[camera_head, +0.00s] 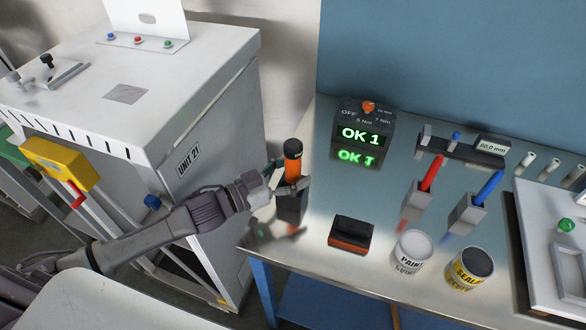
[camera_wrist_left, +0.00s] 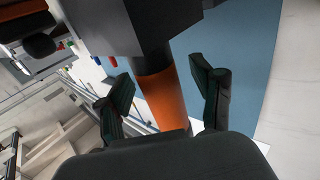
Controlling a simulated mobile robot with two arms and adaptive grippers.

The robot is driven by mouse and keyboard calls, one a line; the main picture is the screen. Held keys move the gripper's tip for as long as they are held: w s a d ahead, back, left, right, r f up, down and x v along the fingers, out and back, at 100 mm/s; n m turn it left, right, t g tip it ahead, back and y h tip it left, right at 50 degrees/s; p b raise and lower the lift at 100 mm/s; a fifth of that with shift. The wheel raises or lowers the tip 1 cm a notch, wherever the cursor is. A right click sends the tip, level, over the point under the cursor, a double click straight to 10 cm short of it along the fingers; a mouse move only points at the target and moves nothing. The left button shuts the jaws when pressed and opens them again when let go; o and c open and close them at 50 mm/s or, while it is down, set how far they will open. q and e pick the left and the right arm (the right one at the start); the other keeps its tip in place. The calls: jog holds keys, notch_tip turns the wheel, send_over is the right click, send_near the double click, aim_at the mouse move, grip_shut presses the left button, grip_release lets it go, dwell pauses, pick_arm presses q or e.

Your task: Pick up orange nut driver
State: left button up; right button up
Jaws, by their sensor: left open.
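The orange nut driver (camera_head: 292,164) stands upright near the left edge of the metal table, with a black cap on top. Its lower end meets a dark holder (camera_head: 291,208), partly hidden by my gripper. My left gripper (camera_head: 288,186) comes in from the left at the driver's lower part. In the left wrist view the orange driver (camera_wrist_left: 163,98) runs between the two open fingers of my left gripper (camera_wrist_left: 165,95), with a gap on both sides. My right gripper is not in view.
A black OK 1 display unit (camera_head: 364,133) stands behind to the right. A black and orange block (camera_head: 351,234), a paint can (camera_head: 411,251) and a sealer can (camera_head: 470,267) stand towards the front. A white UNIT 21 cabinet (camera_head: 190,120) is left of the table.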

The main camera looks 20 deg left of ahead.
pick_arm(q)
grip_shut()
jog(key=shift+r, duration=0.1)
jog(key=shift+r, duration=0.1)
